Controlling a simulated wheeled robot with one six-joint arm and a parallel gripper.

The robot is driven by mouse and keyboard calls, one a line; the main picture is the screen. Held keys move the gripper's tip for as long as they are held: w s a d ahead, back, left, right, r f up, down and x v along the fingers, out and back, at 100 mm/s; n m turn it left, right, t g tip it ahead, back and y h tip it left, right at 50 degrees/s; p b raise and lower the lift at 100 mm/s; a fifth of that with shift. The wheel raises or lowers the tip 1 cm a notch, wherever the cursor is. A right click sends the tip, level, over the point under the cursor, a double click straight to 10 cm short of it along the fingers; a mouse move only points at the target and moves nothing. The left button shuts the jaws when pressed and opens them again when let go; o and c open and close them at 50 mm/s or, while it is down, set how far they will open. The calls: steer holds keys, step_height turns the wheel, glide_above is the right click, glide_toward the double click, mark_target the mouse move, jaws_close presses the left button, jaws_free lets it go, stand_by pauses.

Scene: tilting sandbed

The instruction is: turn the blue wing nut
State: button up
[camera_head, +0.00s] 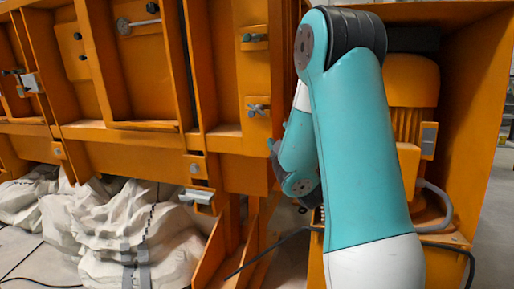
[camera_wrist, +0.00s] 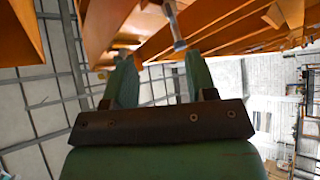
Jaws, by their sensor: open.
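No fitting shows a clear blue colour. A grey-blue wing nut (camera_head: 258,109) sits on an orange bracket of the machine in the head view, left of my arm. My gripper (camera_wrist: 160,62) is open and empty in the wrist view, with its two green fingers apart. A grey metal fitting (camera_wrist: 174,24) on the orange frame shows ahead of the gap between the fingers, nearer the right finger, and seems apart from both. I cannot tell whether it is the same wing nut.
The orange machine frame (camera_head: 230,85) fills the left and middle, with another fitting (camera_head: 254,38) higher up and a grey clamp (camera_head: 196,196) lower down. Crumpled white bags (camera_head: 130,235) lie below. An orange motor (camera_head: 412,85) stands behind my arm. A black cable (camera_head: 268,249) runs low.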

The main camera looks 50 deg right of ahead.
mark_target(259, 113)
steer(key=w+d+r+n+t+y+p, duration=0.1)
steer(key=w+r+n+p, duration=0.1)
steer(key=w+p, duration=0.1)
steer(key=w+d+r+n+t+y+p, duration=0.1)
steer(key=w+d+r+n+p, duration=0.1)
steer(key=w+p, duration=0.2)
steer(key=w+d+r+n+y+p, duration=0.1)
steer(key=w+r+p, duration=0.1)
steer(key=w, duration=0.3)
steer(key=shift+d+n+t+y+p, duration=0.2)
steer(key=shift+n+t+y+p, duration=0.2)
steer(key=shift+p, duration=0.5)
steer(key=shift+f, duration=0.1)
steer(key=c, duration=0.9)
